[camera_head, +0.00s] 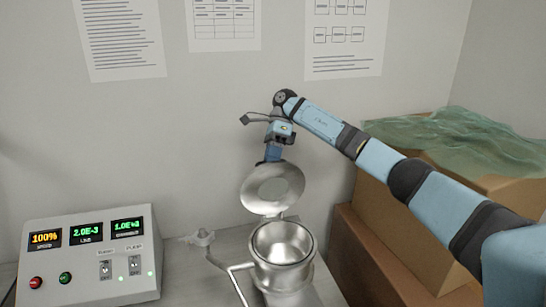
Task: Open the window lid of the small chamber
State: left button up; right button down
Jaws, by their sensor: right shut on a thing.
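The small chamber (283,247) is a round metal vessel with an open top, standing on the grey surface at the centre. Its window lid (258,203), a metal ring with a round pane in the middle, stands raised and tilted back behind the opening. My right gripper (273,158) is above the chamber, shut at the upper edge of the lid. Its fingertips are small and hard to make out. The inside of the chamber shows and looks empty. My left gripper is not in view.
A control box (88,258) with lit displays, buttons and switches stands at the left. A metal pipe with a valve (203,238) runs at the chamber's left side. Cardboard boxes (385,255) with green wrap (465,140) fill the right. Papers hang on the back wall.

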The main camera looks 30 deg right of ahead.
jog(key=c, duration=1.5)
grip_release()
jog(key=shift+f, duration=0.6)
jog(key=o, duration=0.3)
jog(key=shift+w+d, duration=0.1)
jog(key=p+v, duration=0.3)
jog(key=v, duration=1.1)
jog(key=shift+w, duration=0.1)
